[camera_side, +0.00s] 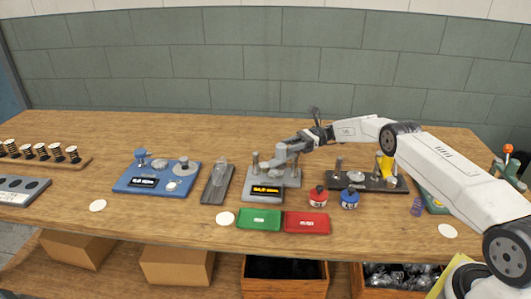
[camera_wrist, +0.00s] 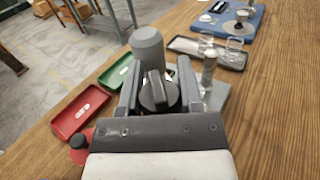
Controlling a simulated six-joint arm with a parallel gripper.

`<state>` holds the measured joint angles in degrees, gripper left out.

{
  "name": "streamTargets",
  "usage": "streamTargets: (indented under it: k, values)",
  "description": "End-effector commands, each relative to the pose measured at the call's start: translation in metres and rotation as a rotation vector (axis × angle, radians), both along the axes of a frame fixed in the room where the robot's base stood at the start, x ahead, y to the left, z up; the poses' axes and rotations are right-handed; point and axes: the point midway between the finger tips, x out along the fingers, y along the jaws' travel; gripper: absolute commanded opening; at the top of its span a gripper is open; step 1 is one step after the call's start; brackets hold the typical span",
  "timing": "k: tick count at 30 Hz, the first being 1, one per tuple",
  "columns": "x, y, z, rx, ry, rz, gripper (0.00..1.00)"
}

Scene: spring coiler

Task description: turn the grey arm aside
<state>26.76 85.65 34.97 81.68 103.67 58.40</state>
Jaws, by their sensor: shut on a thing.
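The grey arm (camera_side: 280,153) sits on a grey bench device with a yellow-lit display (camera_side: 266,190), near the middle of the table in the side view. In the wrist view its rounded grey end (camera_wrist: 147,48) stands just beyond my fingers. My gripper (camera_side: 298,143) reaches in from the right, low over the device. In the wrist view my gripper (camera_wrist: 158,88) has its two fingers on either side of a dark ridged knob (camera_wrist: 158,95) and is shut on it. The knob's underside and the arm's pivot are hidden.
Metal posts (camera_wrist: 209,72) stand close beside my gripper. A green tray (camera_side: 260,219) and a red tray (camera_side: 306,222) lie in front, with a red bottle (camera_side: 317,199) and a blue bottle (camera_side: 349,199) nearby. A dark fixture (camera_side: 367,184) stands to the right, a grey plate (camera_side: 218,183) to the left.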

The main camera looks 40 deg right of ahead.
Motion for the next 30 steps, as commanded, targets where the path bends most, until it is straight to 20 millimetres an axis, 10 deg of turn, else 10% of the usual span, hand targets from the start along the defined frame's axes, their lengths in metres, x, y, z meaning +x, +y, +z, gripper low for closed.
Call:
streamTargets:
  k: [4,5,8,30]
  values:
    - [0.0,0.0,0.002,0.004,-0.003,0.001,0.0]
    - [0.0,0.0,0.002,0.004,-0.003,0.001,0.52]
    - [0.0,0.0,0.001,0.003,-0.003,0.0,0.81]
    - [-0.003,-0.018,0.0,0.001,-0.002,-0.001,0.81]
